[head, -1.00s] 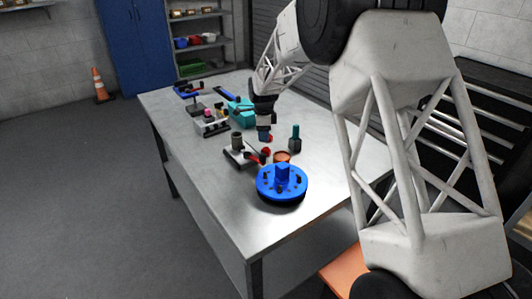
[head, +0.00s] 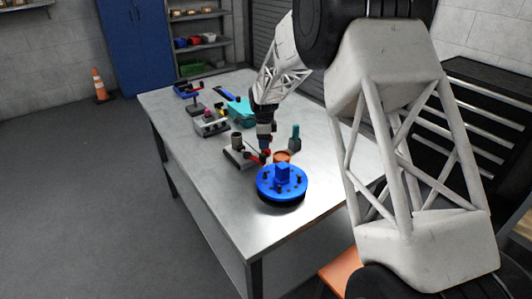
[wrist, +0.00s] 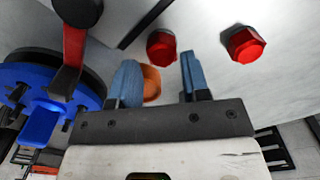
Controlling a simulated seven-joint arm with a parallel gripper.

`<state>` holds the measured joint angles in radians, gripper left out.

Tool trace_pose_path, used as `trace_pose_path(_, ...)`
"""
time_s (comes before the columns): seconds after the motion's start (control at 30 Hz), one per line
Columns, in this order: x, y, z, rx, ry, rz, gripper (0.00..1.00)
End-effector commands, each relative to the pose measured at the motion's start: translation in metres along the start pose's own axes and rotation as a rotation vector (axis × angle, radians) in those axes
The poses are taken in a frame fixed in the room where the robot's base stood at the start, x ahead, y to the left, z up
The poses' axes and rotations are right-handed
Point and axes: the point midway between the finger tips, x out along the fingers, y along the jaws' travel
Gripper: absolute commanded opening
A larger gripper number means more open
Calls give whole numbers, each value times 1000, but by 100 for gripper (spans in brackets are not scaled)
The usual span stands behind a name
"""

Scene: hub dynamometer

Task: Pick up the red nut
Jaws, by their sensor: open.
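Two red nuts show in the wrist view: one (wrist: 161,46) ahead of the space between the fingertips, and a hexagonal one (wrist: 244,45) further right. Both appear to rest on the grey tabletop. My gripper (wrist: 158,72) is open, with its two blue fingers apart and nothing held between them. In the head view my gripper (head: 264,147) is low over the table, just behind the blue hub (head: 282,184). Red (head: 267,152) shows right beside the fingertips there; I cannot tell which nut it is.
An orange dish (wrist: 152,84) lies partly behind the left finger. A red-handled tool (wrist: 74,50) is left of the fingers, close to the hub. A teal-topped post (head: 295,138) stands right of my gripper. The table's front right (head: 325,200) is clear.

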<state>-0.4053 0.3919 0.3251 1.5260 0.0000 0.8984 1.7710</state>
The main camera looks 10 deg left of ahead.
Motion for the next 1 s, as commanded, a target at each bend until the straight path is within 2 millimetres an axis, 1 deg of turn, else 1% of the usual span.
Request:
trace_pose_path(0.2, 26, -1, -2, 0, 0, 2, 43)
trace_pose_path(0.4, 41, -1, -1, 0, 0, 0, 43)
trace_pose_path(0.97, 42, -1, -1, 0, 0, 0, 43)
trace_pose_path(1.0, 42, -1, -1, 0, 0, 0, 41)
